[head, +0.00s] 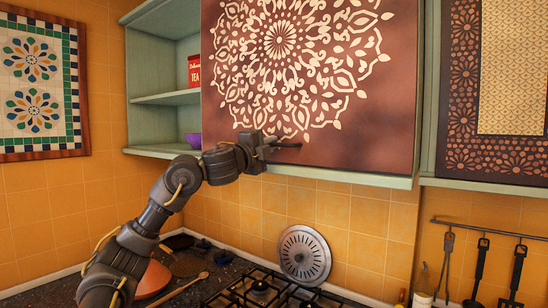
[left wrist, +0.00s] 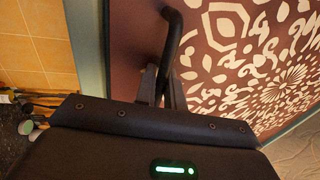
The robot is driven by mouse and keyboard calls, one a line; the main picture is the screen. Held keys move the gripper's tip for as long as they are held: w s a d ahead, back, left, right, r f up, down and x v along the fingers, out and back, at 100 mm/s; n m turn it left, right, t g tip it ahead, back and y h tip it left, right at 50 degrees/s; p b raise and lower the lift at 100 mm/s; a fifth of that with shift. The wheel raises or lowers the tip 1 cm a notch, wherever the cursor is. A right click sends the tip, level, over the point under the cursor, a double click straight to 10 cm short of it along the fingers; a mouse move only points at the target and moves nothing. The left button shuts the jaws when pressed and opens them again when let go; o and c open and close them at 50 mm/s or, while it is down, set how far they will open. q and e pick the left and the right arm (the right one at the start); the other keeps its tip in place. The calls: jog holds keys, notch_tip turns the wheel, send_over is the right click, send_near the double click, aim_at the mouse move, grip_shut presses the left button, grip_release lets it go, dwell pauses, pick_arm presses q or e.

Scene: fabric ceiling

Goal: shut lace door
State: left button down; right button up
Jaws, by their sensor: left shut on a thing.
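The lace door (head: 385,110) is a brown panel with a cream lace-like rosette. It covers the right part of a pale green wall cabinet (head: 145,58), and the shelves to its left stand open. A dark bar handle (head: 288,145) sits at the door's lower edge. My left gripper (head: 268,145) is shut on this handle, left of the door's middle. In the left wrist view the fingers (left wrist: 158,88) close around one end of the curved handle (left wrist: 172,40), with the door's pattern beside them. My right gripper is not in view.
A red tea tin (head: 194,70) and a purple bowl (head: 194,140) stand on the open shelves. Below are a gas hob (head: 262,292), a round metal disc (head: 304,254) and a wooden spoon (head: 185,288). Utensils (head: 482,268) hang at right. Another patterned door (head: 455,165) is farther right.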

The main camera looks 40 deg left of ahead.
pick_arm(q)
jog(key=shift+a+r, duration=0.1)
jog(key=shift+r, duration=0.15)
jog(key=c, duration=1.6)
grip_release()
jog(key=shift+w+f, duration=0.1)
jog(key=shift+w, duration=0.05)
jog(key=shift+f, duration=0.1)
jog(key=shift+f, duration=0.15)
jog(key=shift+s+f, duration=0.2)
jog(key=shift+s, duration=0.05)
jog(key=b+v, duration=0.3)
jog(key=v, duration=0.7)
jog(key=shift+s+r, duration=0.15)
jog(key=shift+r, duration=0.15)
